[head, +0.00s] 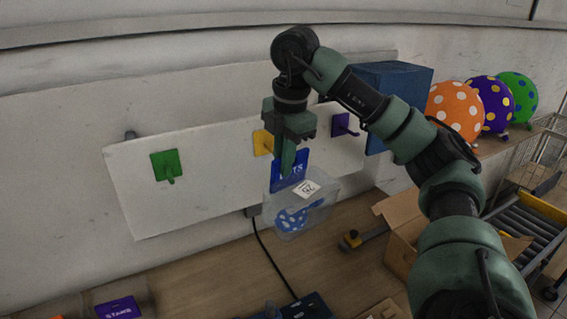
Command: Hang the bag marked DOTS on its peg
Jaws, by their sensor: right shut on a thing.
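The clear bag (322,213) has a blue header card (291,171) with partly covered white lettering that ends in "TS". A white sticker and blue dotted balloons show on and in it. My right gripper (288,160) is shut on the top of the card, and the bag hangs from it in front of the white board (200,205). The board carries a green peg (166,165), a yellow peg (263,142) and a purple peg (345,125). The yellow peg is partly behind my gripper. Any peg behind the bag is hidden. My left gripper is out of view.
A blue box (395,85) stands right of the board, near orange, purple and green dotted balloons (455,108). An open carton (400,240) and a roller conveyor (525,235) are at right. A bag with a purple card (118,308) lies at lower left.

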